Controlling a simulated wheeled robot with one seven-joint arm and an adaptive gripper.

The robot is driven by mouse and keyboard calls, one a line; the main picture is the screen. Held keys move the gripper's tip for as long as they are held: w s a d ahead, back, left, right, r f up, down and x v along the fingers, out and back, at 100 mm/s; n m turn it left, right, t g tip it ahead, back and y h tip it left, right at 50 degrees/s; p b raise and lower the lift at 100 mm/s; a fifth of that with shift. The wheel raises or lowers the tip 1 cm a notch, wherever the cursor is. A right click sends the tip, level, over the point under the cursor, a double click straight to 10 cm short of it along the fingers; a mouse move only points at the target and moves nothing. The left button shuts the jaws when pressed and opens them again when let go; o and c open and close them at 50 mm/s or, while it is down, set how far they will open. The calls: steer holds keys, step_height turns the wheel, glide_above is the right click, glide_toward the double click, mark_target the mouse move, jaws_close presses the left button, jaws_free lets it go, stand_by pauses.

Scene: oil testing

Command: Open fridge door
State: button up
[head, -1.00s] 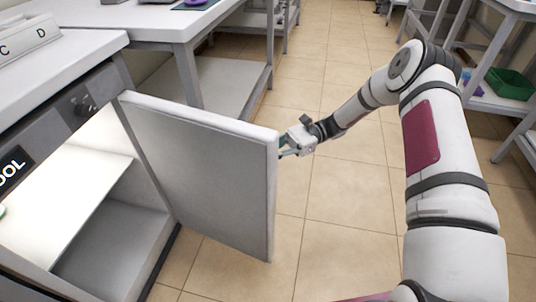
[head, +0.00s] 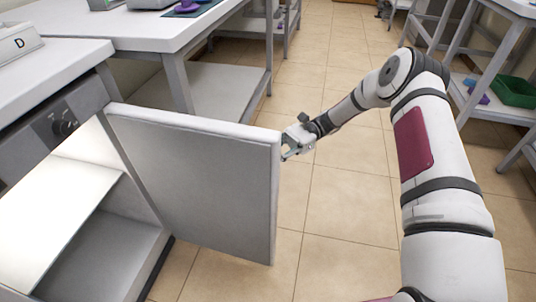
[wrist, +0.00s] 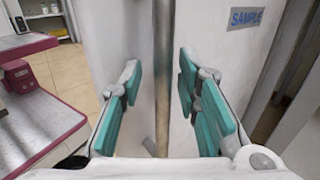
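The fridge door (head: 195,185) stands wide open in the head view, its inner face toward me and the lit fridge interior (head: 95,250) visible at left. My gripper (head: 287,150) is at the door's free edge, its fingers partly hidden behind that edge. In the wrist view, a vertical metal handle bar (wrist: 163,70) runs between the two teal fingers of my gripper (wrist: 160,100). The fingers are apart, with visible gaps on both sides of the bar. The white door surface (wrist: 225,70) is behind it. Contact with the bar cannot be made out.
A white table (head: 150,25) with a lower shelf stands behind the door. A shelf with a green bin (head: 515,92) is at the right. The tiled floor (head: 340,195) between is clear.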

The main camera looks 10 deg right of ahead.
steer(key=shift+a, duration=0.15)
steer(key=shift+w, duration=0.1)
steer(key=v, duration=1.2)
stand_by(0.3)
